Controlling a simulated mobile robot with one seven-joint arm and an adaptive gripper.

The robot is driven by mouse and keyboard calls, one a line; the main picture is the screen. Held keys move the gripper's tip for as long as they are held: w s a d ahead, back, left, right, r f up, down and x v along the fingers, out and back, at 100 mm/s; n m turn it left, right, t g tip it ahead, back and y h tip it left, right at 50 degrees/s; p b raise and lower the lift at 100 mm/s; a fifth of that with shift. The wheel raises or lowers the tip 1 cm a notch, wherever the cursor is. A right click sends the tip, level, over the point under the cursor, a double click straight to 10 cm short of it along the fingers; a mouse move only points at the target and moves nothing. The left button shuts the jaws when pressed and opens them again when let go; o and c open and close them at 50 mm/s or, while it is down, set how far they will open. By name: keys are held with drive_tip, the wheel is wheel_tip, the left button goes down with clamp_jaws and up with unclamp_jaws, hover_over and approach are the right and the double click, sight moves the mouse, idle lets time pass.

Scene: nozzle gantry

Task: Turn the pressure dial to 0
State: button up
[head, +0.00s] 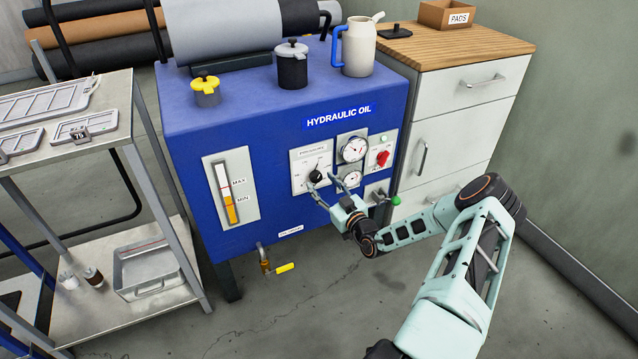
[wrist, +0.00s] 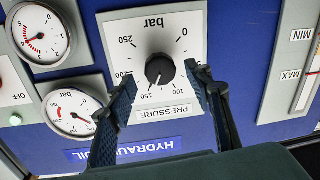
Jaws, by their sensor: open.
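The pressure dial is a round black knob (head: 316,176) on a white plate on the front of the blue hydraulic oil tank. In the wrist view, upside down, the knob (wrist: 159,69) stands in a scale marked 0 to 250 bar. Its pale mark appears to point towards 150. My gripper (head: 323,183) is open in front of the plate. In the wrist view its two fingertips (wrist: 164,78) are on either side of the knob, with gaps between them and it. The right finger there hides part of the scale.
Two round gauges (head: 353,150) and a red switch (head: 383,158) sit right of the dial plate. A green-tipped lever (head: 396,200) is close to my wrist. A level gauge (head: 231,188) is to the left, and a yellow-handled valve (head: 284,267) hangs below.

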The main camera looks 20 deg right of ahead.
drive_tip(key=shift+w+a, duration=0.15)
drive_tip(key=shift+w, duration=1.1)
drive_tip(key=c, duration=1.2)
drive_tip(key=shift+o, duration=0.2)
